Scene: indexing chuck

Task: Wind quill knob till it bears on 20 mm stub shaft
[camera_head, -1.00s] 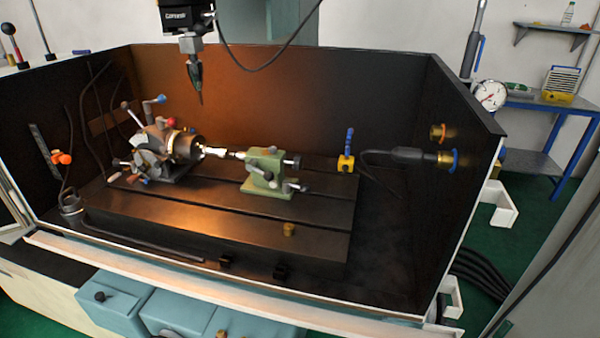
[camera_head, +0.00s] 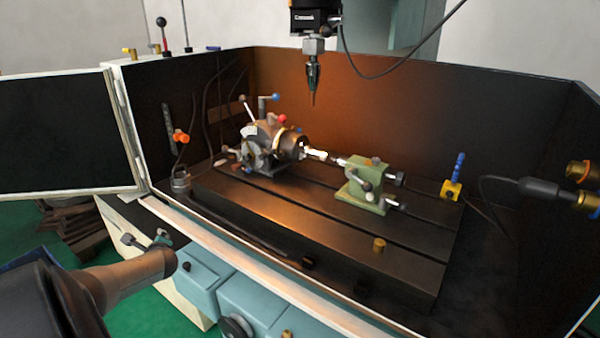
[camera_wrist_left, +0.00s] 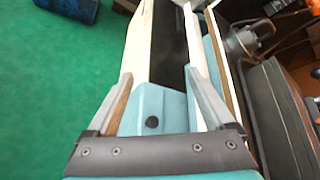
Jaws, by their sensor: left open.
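The green tailstock (camera_head: 366,188) stands on the slotted table. Dark knobs show on its right side, an upper one (camera_head: 396,179) and a lower one (camera_head: 391,205); which is the quill knob I cannot tell. The bright stub shaft (camera_head: 316,153) sticks out of the indexing chuck (camera_head: 272,146) toward the thin quill (camera_head: 338,161). Whether they touch is too small to tell. My left gripper (camera_head: 146,242) is outside the enclosure at the front left, far from the tailstock. Its fingers (camera_wrist_left: 158,78) are apart and empty in the left wrist view. My right gripper is out of view.
The enclosure's pale front rim (camera_head: 245,267) lies between my left gripper and the slotted table (camera_head: 300,222). A spindle with a pointed tool (camera_head: 313,75) hangs above. A yellow-blue fitting (camera_head: 453,183) is at right.

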